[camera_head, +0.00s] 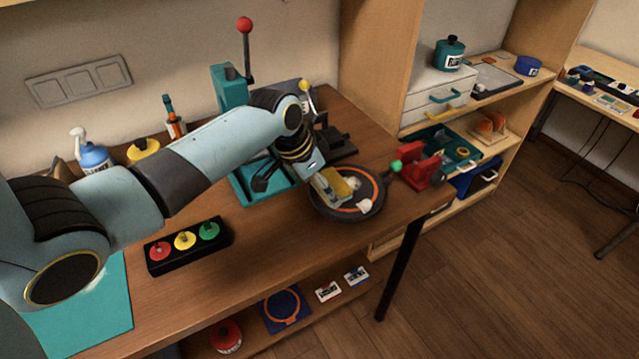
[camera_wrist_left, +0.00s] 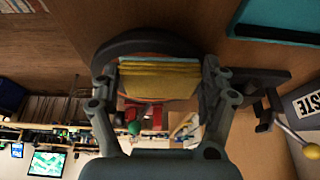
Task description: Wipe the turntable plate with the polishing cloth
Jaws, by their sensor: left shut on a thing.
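The turntable plate (camera_head: 345,213) is a round dark disc with an orange ring, at the right end of the wooden bench. In the left wrist view its dark rim (camera_wrist_left: 135,42) shows behind the cloth. My left gripper (camera_head: 328,184) is over the plate, shut on the folded yellow and cream polishing cloth (camera_head: 338,188). In the left wrist view the cloth (camera_wrist_left: 158,82) spans between the two fingers. Whether the cloth touches the plate is hard to tell. A pale patch (camera_head: 364,205) shows on the plate beside the cloth. My right gripper is not in view.
A red vise-like device (camera_head: 425,172) with a green knob stands close to the plate's right. A teal tray (camera_head: 270,183) lies at its left. A black box with three coloured buttons (camera_head: 187,243) sits nearer the front. The bench front between the box and plate is clear.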

